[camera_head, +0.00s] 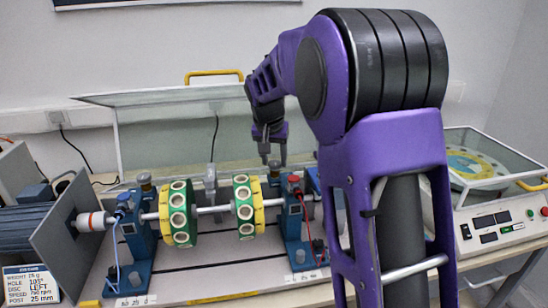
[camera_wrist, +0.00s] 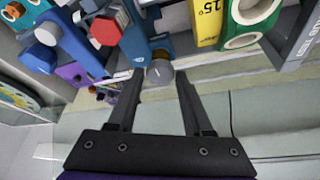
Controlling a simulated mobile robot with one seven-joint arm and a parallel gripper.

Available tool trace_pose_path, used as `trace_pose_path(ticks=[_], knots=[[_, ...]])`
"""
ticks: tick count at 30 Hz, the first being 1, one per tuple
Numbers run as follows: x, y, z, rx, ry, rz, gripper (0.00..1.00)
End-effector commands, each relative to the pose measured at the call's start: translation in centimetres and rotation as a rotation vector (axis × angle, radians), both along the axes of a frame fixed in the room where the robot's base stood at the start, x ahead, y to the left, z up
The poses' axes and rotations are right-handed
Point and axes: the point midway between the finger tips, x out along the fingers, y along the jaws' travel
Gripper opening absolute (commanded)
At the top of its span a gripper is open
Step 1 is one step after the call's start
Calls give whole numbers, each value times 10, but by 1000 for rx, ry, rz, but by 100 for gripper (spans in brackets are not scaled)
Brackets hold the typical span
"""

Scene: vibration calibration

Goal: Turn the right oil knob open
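The right oil knob (camera_wrist: 160,72) is a small grey cap with a line across its top, in the wrist view. In the head view it (camera_head: 274,166) sits on top of the right blue bearing stand (camera_head: 291,225). My gripper (camera_wrist: 159,74) is open, its two dark fingers on either side of the knob with small gaps visible. In the head view my gripper (camera_head: 274,161) points down just over the knob. Whether the fingertips are level with the knob is hard to tell. The left oil knob (camera_head: 145,179) stands on the left blue stand (camera_head: 136,240).
A red knob (camera_head: 294,180) is close beside the right oil knob. A shaft carries two green-and-yellow discs (camera_head: 180,213) (camera_head: 247,207) to the left. A raised clear cover (camera_head: 160,130) stands behind. A control panel (camera_head: 505,222) is at the right.

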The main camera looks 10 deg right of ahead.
Motion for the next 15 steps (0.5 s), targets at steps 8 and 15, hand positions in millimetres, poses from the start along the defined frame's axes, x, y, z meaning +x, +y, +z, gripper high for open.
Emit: trace_pose_path(ticks=[8, 15], knots=[[0, 0, 1, 0, -1, 1, 74], [-2, 1, 9, 0, -4, 2, 74]])
